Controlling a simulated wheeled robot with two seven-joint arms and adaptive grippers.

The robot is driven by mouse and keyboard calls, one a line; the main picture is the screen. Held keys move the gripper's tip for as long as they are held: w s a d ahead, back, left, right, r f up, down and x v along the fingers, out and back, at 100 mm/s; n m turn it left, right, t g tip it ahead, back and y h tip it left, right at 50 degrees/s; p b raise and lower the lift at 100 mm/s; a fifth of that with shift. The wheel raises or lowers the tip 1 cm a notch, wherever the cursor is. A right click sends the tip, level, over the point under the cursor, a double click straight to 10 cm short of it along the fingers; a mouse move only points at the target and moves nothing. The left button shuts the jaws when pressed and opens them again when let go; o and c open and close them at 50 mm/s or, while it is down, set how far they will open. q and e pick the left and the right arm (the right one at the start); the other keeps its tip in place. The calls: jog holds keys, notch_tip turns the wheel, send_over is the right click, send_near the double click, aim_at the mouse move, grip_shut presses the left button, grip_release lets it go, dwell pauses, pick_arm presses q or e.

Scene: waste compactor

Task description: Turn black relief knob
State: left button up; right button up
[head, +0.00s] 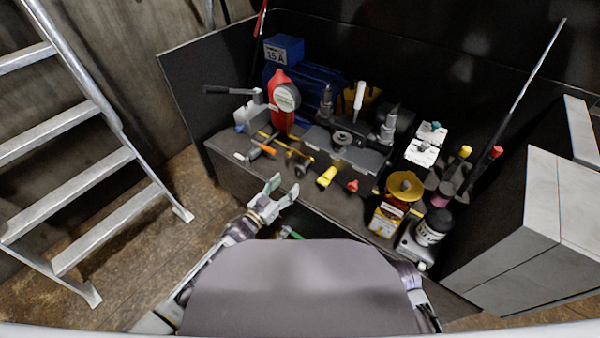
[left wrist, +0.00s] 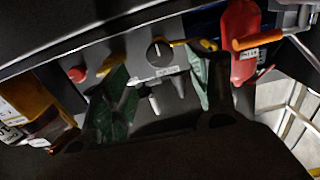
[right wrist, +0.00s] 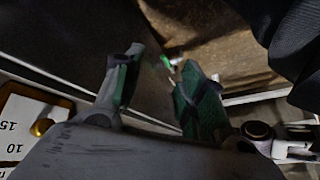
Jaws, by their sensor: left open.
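The black relief knob (left wrist: 158,51) is round with a pale pointer line and sits on the dark front panel, above a white label. In the head view it is small and dark (head: 300,171), left of a yellow knob. My left gripper (head: 284,187) is open and empty in front of the panel. In the left wrist view its green-padded fingers (left wrist: 160,82) stand to either side of the black knob's line, with the knob beyond them, apparently untouched. My right gripper (right wrist: 162,58) is open and empty, facing the floor.
A yellow knob (head: 326,177) and a red button (head: 352,186) sit right of the black knob. A yellow container (head: 388,218) stands further right. A ladder (head: 90,140) is at the left.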

aim_at(299, 172)
pick_arm(q)
jog(key=x, duration=0.2)
jog(key=shift+w+d+b, duration=0.2)
jog(key=shift+w+b, duration=0.1)
jog(key=shift+b, duration=0.1)
jog(key=shift+b+x, duration=0.55)
jog(key=shift+x, duration=1)
jog(key=shift+b+x, duration=0.4)
jog(key=shift+x, duration=0.7)
jog(key=shift+w+d, duration=0.35)
jog(key=shift+w, duration=0.05)
pick_arm(e)
notch_tip(299, 172, down, 7)
jog(key=a+t, duration=0.1)
jog(key=shift+m+y, duration=0.4)
jog(key=shift+s+a, duration=0.1)
jog(key=shift+s, duration=0.1)
pick_arm(q)
jog(key=c, duration=1)
jog(key=shift+c, duration=0.2)
pick_arm(e)
jog(key=shift+w+r, duration=0.35)
jog(key=shift+w, duration=0.05)
